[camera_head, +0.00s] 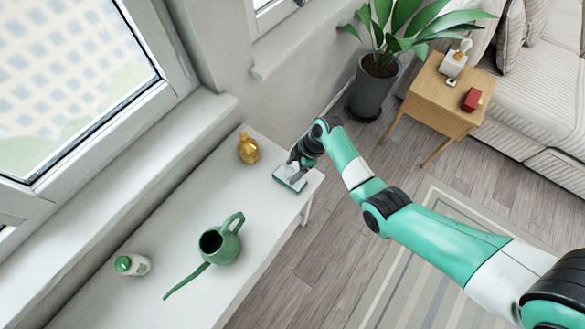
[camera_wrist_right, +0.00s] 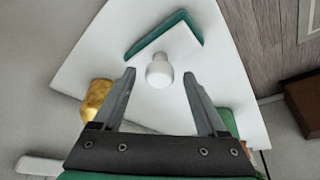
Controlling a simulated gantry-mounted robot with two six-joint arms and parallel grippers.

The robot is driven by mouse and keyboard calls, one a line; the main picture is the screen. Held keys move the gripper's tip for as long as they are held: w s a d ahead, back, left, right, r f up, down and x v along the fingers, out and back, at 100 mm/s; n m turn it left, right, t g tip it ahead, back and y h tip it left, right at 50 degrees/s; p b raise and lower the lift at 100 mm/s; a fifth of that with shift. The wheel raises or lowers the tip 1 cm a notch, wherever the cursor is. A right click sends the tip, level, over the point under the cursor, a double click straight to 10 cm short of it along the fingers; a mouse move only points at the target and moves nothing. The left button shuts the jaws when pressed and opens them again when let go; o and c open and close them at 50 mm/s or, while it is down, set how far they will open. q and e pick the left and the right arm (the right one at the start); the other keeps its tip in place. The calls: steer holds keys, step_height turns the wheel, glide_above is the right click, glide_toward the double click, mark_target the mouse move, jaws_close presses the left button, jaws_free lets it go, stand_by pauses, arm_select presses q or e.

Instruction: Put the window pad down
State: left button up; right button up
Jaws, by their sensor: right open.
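The window pad (camera_head: 290,180) is a flat white and teal pad. It lies on the far right end of the white table (camera_head: 185,195). In the right wrist view the pad (camera_wrist_right: 165,35) shows its teal edge and a round white knob handle (camera_wrist_right: 159,72). My right gripper (camera_head: 298,165) is over the pad and partly hides it in the head view. Its fingers (camera_wrist_right: 160,75) are open, one on each side of the knob, with a visible gap on both sides. My left gripper is in neither view.
A gold bottle (camera_head: 248,149) stands left of the pad, near the window. A potted plant (camera_head: 375,85) stands on the floor beyond.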

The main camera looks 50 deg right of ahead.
steer(key=p+v, duration=0.5)
steer(key=v, duration=0.7)
steer(key=shift+r, duration=0.1)
